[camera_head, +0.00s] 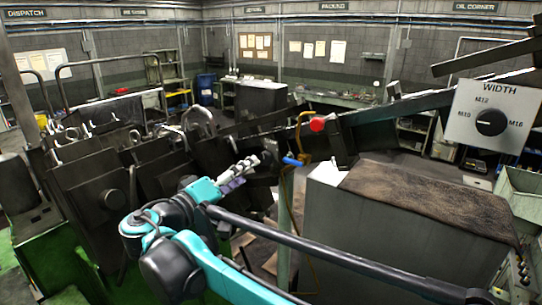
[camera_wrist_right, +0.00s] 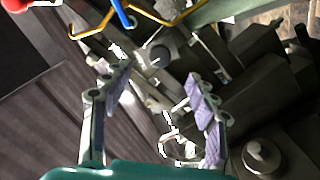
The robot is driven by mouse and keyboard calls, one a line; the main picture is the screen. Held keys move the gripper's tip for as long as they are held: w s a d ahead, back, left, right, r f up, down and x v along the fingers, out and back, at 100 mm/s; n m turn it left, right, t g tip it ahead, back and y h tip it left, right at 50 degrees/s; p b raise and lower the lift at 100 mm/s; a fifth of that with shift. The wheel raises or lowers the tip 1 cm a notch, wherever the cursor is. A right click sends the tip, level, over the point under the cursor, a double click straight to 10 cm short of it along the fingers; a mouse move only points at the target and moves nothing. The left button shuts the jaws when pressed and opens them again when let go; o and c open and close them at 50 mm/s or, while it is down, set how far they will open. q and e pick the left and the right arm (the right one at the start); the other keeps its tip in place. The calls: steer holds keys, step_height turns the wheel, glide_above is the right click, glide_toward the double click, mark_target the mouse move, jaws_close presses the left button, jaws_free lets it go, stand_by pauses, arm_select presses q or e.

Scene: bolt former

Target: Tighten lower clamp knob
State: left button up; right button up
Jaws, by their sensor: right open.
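My right gripper (camera_head: 240,173) is in the middle of the head view, at the end of my teal arm. It also shows in the right wrist view (camera_wrist_right: 158,82), with its two purple-padded fingers spread and nothing between them. A dark round knob (camera_wrist_right: 162,57) lies beyond the fingertips, apart from them. A dark knob-like part (camera_head: 268,159) shows just right of the gripper in the head view, partly lost among dark machine parts. I cannot tell for certain which knob is the lower clamp one. My left gripper is not in view.
A blue handle (camera_head: 292,161), a yellow bent rod (camera_head: 302,135) and a red knob (camera_head: 317,123) stand just right of the gripper. Dark machine blocks (camera_head: 95,185) crowd the left. A grey cabinet (camera_head: 395,240) fills the right. A WIDTH dial (camera_head: 491,122) is at upper right.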

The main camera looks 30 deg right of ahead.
mark_target(264, 160)
steer(key=w+d+m, duration=0.1)
steer(key=d, duration=0.1)
steer(key=w+d+m, duration=0.1)
steer(key=d, duration=0.2)
steer(key=w+d+m, duration=0.1)
steer(key=d, duration=0.2)
steer(key=shift+p, duration=0.3)
steer(key=m, duration=0.3)
steer(key=shift+w+a, duration=0.15)
steer(key=shift+a, duration=0.05)
steer(key=m, duration=0.3)
steer(key=shift+a+m, duration=0.25)
steer(key=shift+m, duration=0.15)
steer(key=shift+d+m, duration=0.2)
steer(key=shift+m, duration=0.4)
steer(key=shift+a, duration=0.1)
